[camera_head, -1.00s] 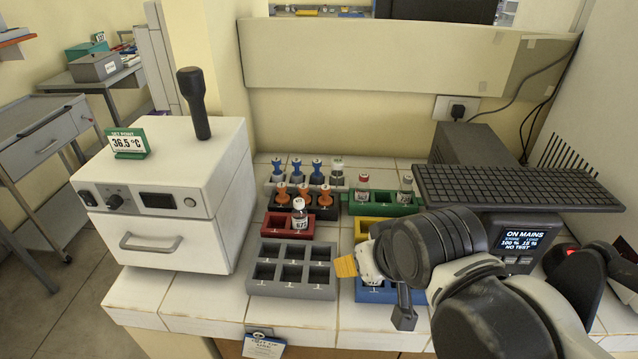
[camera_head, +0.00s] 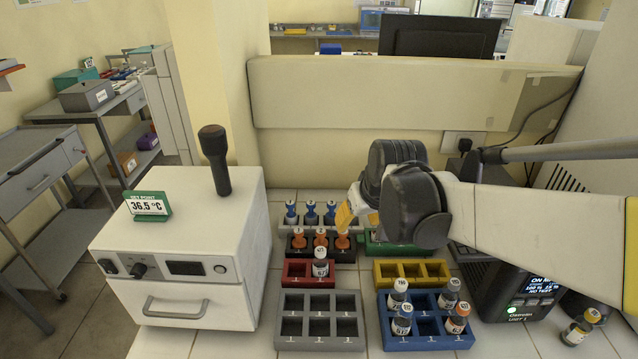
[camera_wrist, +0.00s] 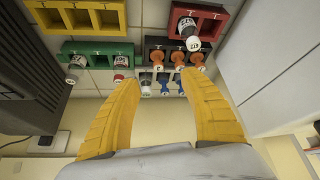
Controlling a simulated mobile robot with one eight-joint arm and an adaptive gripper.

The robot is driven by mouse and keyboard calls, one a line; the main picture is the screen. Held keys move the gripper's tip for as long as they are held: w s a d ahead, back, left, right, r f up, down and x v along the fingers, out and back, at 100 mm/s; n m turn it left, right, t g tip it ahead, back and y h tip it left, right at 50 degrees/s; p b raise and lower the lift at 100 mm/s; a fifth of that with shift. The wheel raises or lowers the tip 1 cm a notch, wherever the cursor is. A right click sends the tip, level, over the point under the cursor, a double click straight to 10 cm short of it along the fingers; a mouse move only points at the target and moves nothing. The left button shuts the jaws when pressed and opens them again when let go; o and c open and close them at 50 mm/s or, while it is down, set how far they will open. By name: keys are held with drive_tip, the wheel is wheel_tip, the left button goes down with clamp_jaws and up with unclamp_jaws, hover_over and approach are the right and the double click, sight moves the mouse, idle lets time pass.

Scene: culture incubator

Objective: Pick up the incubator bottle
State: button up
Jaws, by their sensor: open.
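I cannot tell which bottle is the incubator bottle. A dark bottle with a white label (camera_head: 320,263) stands in the red rack (camera_head: 296,274); it also shows in the wrist view (camera_wrist: 187,28). Several bottles, including one with an orange cap (camera_head: 457,318), stand in the blue rack (camera_head: 428,343). The green rack (camera_wrist: 98,47) holds bottles, one of them a pale-labelled bottle (camera_wrist: 76,64). My gripper (camera_head: 352,212) is open and empty, above the back racks. In the wrist view its yellow fingers (camera_wrist: 160,77) stand apart, with the rack rows beyond. My arm hides much of the green rack in the head view.
The white incubator (camera_head: 185,245) with a 36.5 °C sign (camera_head: 148,205) stands left. The grey rack (camera_head: 320,343) is empty. A yellow rack (camera_head: 411,272) shows no bottles. A black rack (camera_head: 298,254) holds orange-topped pieces. A lone bottle (camera_head: 580,328) stands far right, near a power unit (camera_head: 520,300).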

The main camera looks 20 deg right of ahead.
drive_tip(key=w+d+f+m+p, duration=0.1)
drive_tip(key=w+d+f+p, duration=0.2)
drive_tip(key=d, duration=0.9)
drive_tip(key=shift+g, duration=0.4)
drive_tip(key=b+x, duration=0.1)
drive_tip(key=x, duration=0.2)
drive_tip(key=w+b+x, duration=0.1)
drive_tip(key=x, duration=0.3)
drive_tip(key=d+b+x, duration=0.1)
drive_tip(key=x, duration=0.2)
drive_tip(key=shift+w+r+b, duration=0.1)
drive_tip(key=shift+w+b, duration=0.2)
drive_tip(key=shift+w, duration=0.2)
drive_tip(key=shift+r, duration=0.1)
clamp_jaws()
